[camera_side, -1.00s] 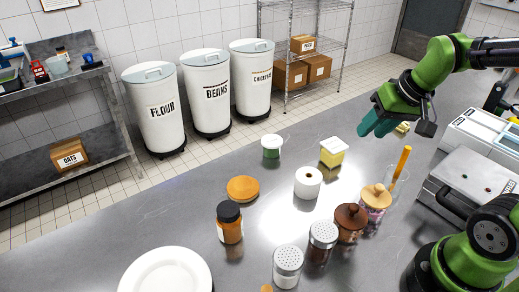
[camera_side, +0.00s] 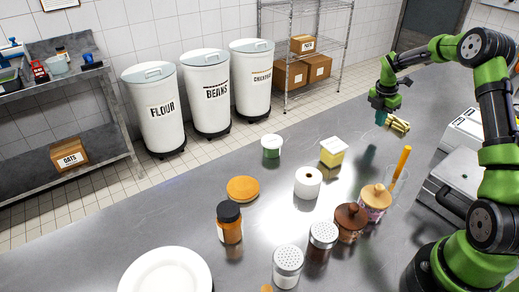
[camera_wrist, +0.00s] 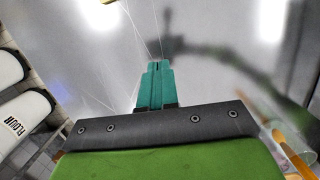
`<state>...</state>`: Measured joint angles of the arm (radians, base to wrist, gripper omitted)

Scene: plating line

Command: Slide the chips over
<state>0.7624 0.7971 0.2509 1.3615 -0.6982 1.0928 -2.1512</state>
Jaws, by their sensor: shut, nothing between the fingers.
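A small pile of pale yellow sticks, which look like the chips (camera_side: 398,125), lies on the steel counter (camera_side: 330,265) towards the far right in the side view. My gripper (camera_side: 381,119) is just left of the pile, its teal fingers pointing down. I cannot tell whether they touch the chips. In the wrist view the fingers (camera_wrist: 156,68) are together with nothing between them. A yellowish bit at the top edge there may be part of the chips. A white plate (camera_side: 128,278) lies at the front left of the side view.
A yellow and white block (camera_side: 333,151), a white roll (camera_side: 308,183) and a glass with a yellow stick (camera_side: 397,185) stand nearest the gripper. Lidded jars (camera_side: 351,222), shakers (camera_side: 288,264) and an orange bottle (camera_side: 230,225) stand further forward. The counter behind the block is clear.

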